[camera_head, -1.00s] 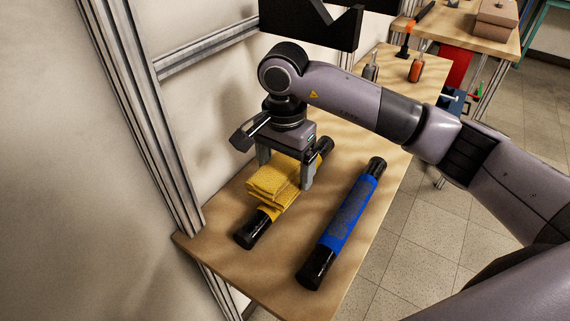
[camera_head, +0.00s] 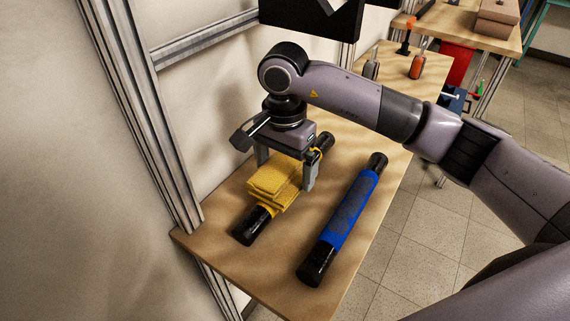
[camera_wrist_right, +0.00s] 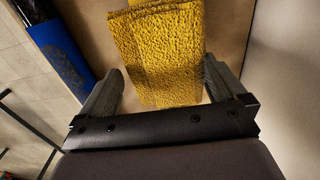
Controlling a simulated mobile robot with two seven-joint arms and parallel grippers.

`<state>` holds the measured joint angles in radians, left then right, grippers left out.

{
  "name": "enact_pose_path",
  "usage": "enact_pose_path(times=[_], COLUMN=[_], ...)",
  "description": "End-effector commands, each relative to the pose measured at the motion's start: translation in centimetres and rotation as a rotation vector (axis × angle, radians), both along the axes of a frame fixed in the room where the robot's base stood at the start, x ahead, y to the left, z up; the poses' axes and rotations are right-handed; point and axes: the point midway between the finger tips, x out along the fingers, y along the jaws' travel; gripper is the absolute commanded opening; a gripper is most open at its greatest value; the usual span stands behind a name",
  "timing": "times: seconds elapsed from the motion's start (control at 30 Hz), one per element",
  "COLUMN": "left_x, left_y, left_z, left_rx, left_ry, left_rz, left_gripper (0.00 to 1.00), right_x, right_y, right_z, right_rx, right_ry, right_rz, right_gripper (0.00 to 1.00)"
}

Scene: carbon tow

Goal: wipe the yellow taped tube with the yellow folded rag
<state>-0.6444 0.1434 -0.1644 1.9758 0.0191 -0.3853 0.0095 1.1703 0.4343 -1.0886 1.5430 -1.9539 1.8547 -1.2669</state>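The yellow folded rag (camera_head: 273,180) lies in a stack across the yellow taped tube. The tube's black lower end (camera_head: 249,230) shows below the rag, with some yellow tape; its far end (camera_head: 327,142) shows beyond my gripper. My right gripper (camera_head: 287,168) points down, its fingers on either side of the rag. In the wrist view my right gripper (camera_wrist_right: 160,80) is open wide with the rag (camera_wrist_right: 163,60) between its fingers; a narrow gap shows beside the left finger, while the right finger is close to the rag. The tube's middle is hidden. My left gripper is out of view.
A blue taped tube (camera_head: 345,215) with black ends lies to the right on the wooden table (camera_head: 270,275). A metal post (camera_head: 150,115) and wall stand at the left. A black bracket (camera_head: 310,18) is above. Orange-handled tools (camera_head: 417,67) lie farther back.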

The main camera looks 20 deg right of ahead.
Motion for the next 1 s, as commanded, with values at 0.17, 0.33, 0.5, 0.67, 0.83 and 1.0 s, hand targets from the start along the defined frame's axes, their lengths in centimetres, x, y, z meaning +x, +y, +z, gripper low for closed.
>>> enact_pose_path(times=[0.17, 0.33, 0.5, 0.67, 0.83, 1.0], left_x=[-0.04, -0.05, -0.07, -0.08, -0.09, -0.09], left_y=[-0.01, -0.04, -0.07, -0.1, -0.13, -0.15], left_z=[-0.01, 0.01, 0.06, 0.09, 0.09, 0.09], left_rx=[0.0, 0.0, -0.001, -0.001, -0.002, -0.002], left_ry=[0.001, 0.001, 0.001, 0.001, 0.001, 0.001], left_rz=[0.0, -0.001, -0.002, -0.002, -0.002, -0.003], left_gripper=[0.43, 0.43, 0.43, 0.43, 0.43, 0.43], right_x=[-0.01, -0.01, 0.0, -0.01, -0.02, -0.02], right_y=[0.0, 0.01, 0.0, 0.01, 0.0, 0.0], right_z=[-0.01, 0.13, 0.46, 0.7, 0.71, 0.7], right_rx=[-0.001, 0.0, 0.0, 0.001, 0.001, 0.0], right_ry=[0.001, 0.0, 0.0, 0.001, 0.001, 0.0], right_rz=[0.0, 0.0, 0.0, 0.0, 0.0, 0.0], right_gripper=[0.98, 0.98, 0.98, 0.98, 0.98, 0.59])
